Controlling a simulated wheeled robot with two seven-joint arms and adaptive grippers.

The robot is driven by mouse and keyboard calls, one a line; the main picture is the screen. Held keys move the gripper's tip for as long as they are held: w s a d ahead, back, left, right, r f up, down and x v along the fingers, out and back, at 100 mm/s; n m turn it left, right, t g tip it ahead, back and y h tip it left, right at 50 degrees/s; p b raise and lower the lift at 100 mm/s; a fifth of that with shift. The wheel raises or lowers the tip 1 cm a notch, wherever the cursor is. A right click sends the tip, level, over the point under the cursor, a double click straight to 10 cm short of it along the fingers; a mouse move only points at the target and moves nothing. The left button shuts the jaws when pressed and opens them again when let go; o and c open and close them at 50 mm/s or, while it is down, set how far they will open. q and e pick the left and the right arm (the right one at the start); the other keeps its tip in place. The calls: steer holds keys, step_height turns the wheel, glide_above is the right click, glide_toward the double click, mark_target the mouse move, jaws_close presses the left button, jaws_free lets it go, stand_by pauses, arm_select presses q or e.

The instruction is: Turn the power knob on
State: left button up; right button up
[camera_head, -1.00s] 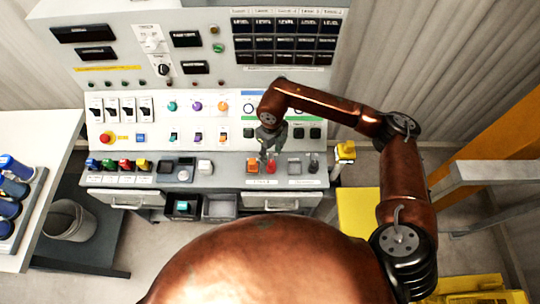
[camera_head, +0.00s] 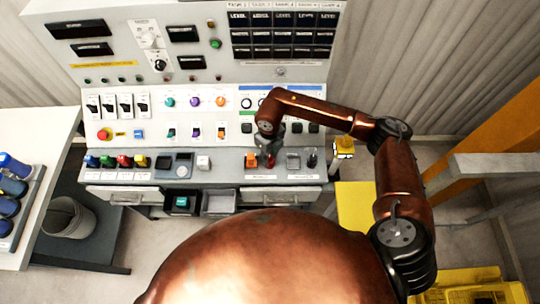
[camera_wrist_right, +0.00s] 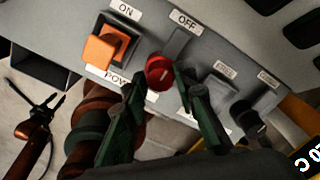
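The red power knob (camera_wrist_right: 159,72) sits on the sloping lower panel, beside the ON label (camera_wrist_right: 125,10) and the OFF label (camera_wrist_right: 185,19). A white line marks its face. It also shows in the head view (camera_head: 271,161), partly covered by my right gripper (camera_head: 270,148). In the right wrist view the green fingertips of my right gripper (camera_wrist_right: 160,80) are apart, one on each side of the knob. The right fingertip is very close to it; I cannot tell if it touches. My left gripper (camera_wrist_right: 34,94) is open and empty at the far left of the wrist view.
An orange switch block (camera_wrist_right: 104,46) stands close left of the knob. A black knob (camera_wrist_right: 245,114) is to the right. Drawers (camera_head: 290,196) and small bins (camera_head: 220,203) sit below the panel. A side table (camera_head: 45,135) stands at the left.

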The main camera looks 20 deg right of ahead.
jaws_close()
arm_select(q)
steer(key=shift+w, duration=0.15)
